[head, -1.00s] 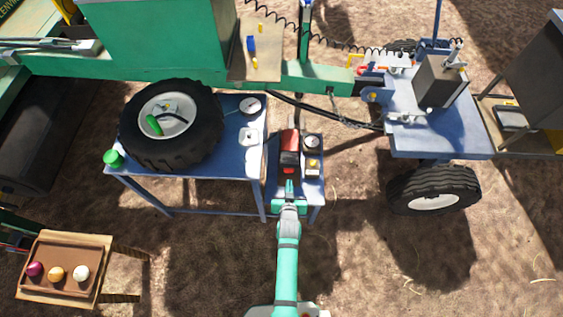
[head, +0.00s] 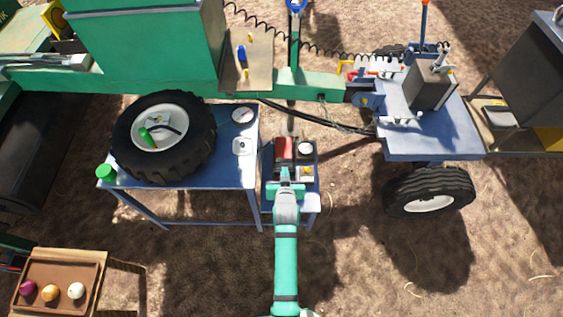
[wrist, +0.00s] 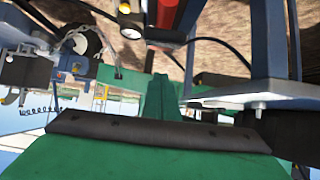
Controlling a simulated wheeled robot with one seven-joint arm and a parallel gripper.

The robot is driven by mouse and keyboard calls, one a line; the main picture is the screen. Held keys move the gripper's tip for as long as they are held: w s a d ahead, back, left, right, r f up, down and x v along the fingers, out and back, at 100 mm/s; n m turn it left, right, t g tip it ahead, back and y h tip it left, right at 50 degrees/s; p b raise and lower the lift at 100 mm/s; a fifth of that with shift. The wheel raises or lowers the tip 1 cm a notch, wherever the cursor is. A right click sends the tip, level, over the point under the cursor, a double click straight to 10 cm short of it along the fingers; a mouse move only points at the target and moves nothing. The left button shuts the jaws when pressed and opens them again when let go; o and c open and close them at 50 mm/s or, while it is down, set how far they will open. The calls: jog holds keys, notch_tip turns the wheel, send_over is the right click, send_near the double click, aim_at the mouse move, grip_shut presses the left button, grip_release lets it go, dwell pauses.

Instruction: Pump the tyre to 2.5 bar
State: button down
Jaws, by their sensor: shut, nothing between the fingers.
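The black tyre (head: 203,125) with its white rim lies flat on a blue table (head: 228,180). A green-handled fitting (head: 146,136) with a dark hose lies across the hub. A red unit (head: 285,148) stands on a small blue stand (head: 270,193) right of the table, with a round white-faced gauge (head: 305,149) and a yellow knob or button (head: 307,171) beside it. My gripper (head: 285,175) is shut and empty over the near end of the red unit and hides part of it. Its green fingers (wrist: 160,97) point forward in the wrist view. Contact cannot be told.
A blue cart (head: 433,144) is at right, the green machine (head: 145,50) behind. Bare ground lies right of the stand.

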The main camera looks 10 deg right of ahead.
jog(key=shift+d+r, duration=0.2)
jog(key=shift+r, duration=0.5)
jog(key=shift+w, duration=0.1)
send_over(285, 164)
jog(key=s, duration=0.2)
jog(key=f, duration=0.5)
jog(key=shift+w+a+f, duration=0.1)
jog(key=shift+a+f, duration=0.1)
jog(key=f, duration=0.3)
jog(key=shift+s, duration=0.25)
jog(key=shift+s+d+f, duration=0.1)
jog(key=shift+s+f, duration=0.25)
jog(key=shift+f, duration=0.2)
